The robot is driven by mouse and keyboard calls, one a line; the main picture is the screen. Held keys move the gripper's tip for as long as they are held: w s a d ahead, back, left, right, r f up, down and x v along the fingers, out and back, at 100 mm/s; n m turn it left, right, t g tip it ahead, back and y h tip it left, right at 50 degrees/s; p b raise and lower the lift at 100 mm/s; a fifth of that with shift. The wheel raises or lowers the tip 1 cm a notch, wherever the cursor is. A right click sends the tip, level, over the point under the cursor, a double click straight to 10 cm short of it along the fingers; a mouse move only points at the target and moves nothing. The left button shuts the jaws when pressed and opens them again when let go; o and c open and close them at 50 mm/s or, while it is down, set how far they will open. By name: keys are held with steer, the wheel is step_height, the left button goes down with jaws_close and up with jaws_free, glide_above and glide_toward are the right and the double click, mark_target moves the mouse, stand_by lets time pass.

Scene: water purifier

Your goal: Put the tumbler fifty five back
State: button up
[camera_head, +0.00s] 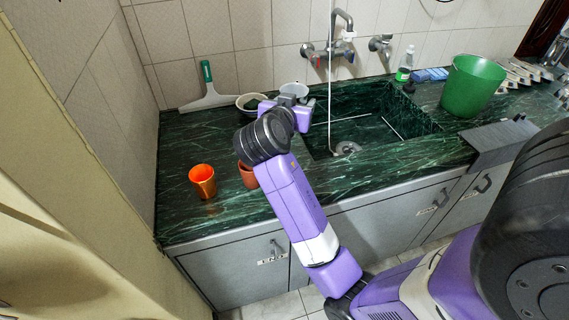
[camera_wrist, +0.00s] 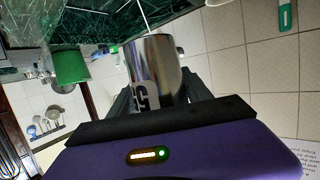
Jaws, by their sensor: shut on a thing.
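My gripper (camera_head: 296,101) is over the counter at the left end of the sink, shut on a shiny metal tumbler (camera_head: 293,90). In the wrist view the tumbler (camera_wrist: 153,62) sits between the two fingers of my gripper (camera_wrist: 160,95), with a dark-and-white printed number, partly cut off, that shows a 5. In the head view my gripper hides the tumbler's lower part, and I cannot tell whether it touches the counter. An orange cup (camera_head: 203,181) stands at the counter's front left. A reddish-brown cup (camera_head: 248,176) beside it is partly hidden by my arm.
A bowl (camera_head: 251,103) sits just left of my gripper. A squeegee with a green handle (camera_head: 207,78) leans at the back wall. The sink (camera_head: 370,118) has a tap (camera_head: 338,45) above it. A green bucket (camera_head: 473,84) and a bottle (camera_head: 405,65) stand on the right. The counter's left part is mostly free.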

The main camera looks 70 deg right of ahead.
steer(key=shift+m+g, duration=0.7)
steer(key=shift+g, duration=0.1)
steer(key=f, duration=0.6)
steer(key=s+d+f, duration=0.1)
steer(key=f, duration=0.5)
steer(key=d+f, duration=0.1)
steer(key=f, duration=0.5)
steer(key=shift+s+f+p, duration=0.25)
steer(key=shift+s+p, duration=0.05)
steer(key=shift+s, duration=0.1)
steer(key=shift+f, duration=0.2)
steer(key=o, duration=1.5)
steer(key=shift+r, duration=0.1)
